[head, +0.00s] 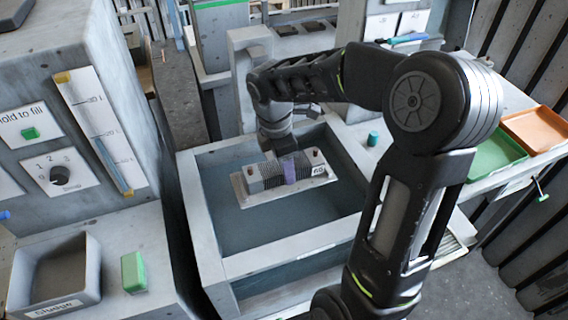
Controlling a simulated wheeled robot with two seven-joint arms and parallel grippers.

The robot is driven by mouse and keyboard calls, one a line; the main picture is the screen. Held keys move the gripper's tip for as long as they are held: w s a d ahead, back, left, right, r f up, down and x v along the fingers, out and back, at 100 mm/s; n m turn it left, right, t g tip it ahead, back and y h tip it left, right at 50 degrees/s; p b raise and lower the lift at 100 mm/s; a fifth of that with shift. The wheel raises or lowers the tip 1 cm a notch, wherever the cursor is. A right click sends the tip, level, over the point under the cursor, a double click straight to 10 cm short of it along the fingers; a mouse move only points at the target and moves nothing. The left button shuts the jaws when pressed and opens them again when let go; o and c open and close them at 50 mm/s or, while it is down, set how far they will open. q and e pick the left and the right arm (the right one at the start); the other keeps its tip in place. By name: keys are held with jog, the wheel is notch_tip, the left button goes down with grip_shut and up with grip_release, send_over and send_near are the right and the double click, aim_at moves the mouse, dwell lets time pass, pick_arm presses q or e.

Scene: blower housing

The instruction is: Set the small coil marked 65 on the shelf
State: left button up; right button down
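A small finned coil (262,178) with a pale base plate, reddish end caps and a purple band is over the tank of dark liquid (240,220). A small tag at its right end has a number too small to read surely. My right gripper (287,152) comes down on the coil's middle from behind and appears shut on it; its fingertips are mostly hidden. The coil looks roughly level, with no support visible under it. My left gripper is not in view. I cannot tell which surface is the shelf.
A green tray (495,152) and an orange tray (540,130) lie on the right counter, with a teal cylinder (373,139) nearby. At left stand a panel with a knob (60,175), a grey sludge bin (58,275) and a green block (133,272). The tank's rim (205,250) surrounds the coil.

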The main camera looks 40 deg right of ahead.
jog(key=shift+f, duration=0.15)
dwell(0.5)
jog(key=c, duration=0.5)
grip_release()
jog(key=shift+w+a+r+b, duration=0.1)
jog(key=shift+a+r+b, duration=0.15)
jog(key=shift+r, duration=1.7)
jog(key=shift+a+r+b, duration=0.1)
jog(key=shift+a+r, duration=0.1)
jog(key=shift+r, duration=1.75)
